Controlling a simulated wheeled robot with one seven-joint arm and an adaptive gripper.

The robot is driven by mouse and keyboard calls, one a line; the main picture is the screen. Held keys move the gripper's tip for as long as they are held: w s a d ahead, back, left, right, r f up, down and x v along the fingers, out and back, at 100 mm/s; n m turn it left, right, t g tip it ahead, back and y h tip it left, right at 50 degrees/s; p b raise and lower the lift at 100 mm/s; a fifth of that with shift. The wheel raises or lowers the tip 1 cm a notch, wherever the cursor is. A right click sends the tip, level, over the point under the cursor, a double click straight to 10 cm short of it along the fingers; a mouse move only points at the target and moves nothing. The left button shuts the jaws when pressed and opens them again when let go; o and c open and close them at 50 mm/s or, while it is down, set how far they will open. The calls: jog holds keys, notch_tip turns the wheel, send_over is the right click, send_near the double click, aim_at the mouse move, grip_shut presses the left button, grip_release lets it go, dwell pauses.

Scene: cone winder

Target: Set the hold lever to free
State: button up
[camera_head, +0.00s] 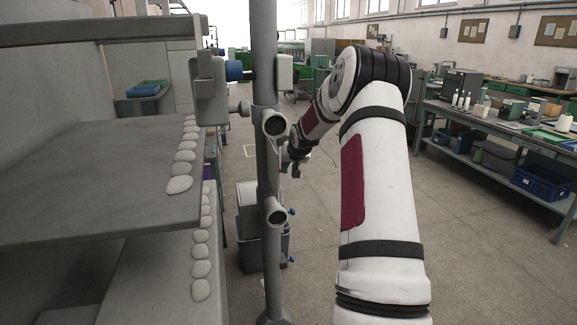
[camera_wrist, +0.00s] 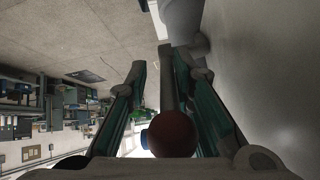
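In the wrist view, a dark red ball knob (camera_wrist: 172,134) sits close to the camera, low between my fingers. A grey rod (camera_wrist: 167,78) runs away from it between the fingers; I take this as the hold lever. My gripper (camera_wrist: 160,60) is open around the rod. The left finger stands clear of it; the right finger is close beside it, and I cannot tell whether they touch. In the head view the red knob is not visible, and my gripper is mostly hidden behind the grey upright post (camera_head: 266,150).
A grey shelf (camera_head: 90,180) with pale rounded pieces stands left. A dark bin (camera_head: 250,245) is behind the post. A workbench (camera_head: 480,125) stands right; the floor between is clear.

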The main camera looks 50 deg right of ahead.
jog(key=shift+w+a, duration=0.25)
jog(key=shift+a, duration=0.1)
jog(key=v, duration=1.2)
jog(key=shift+c, duration=0.2)
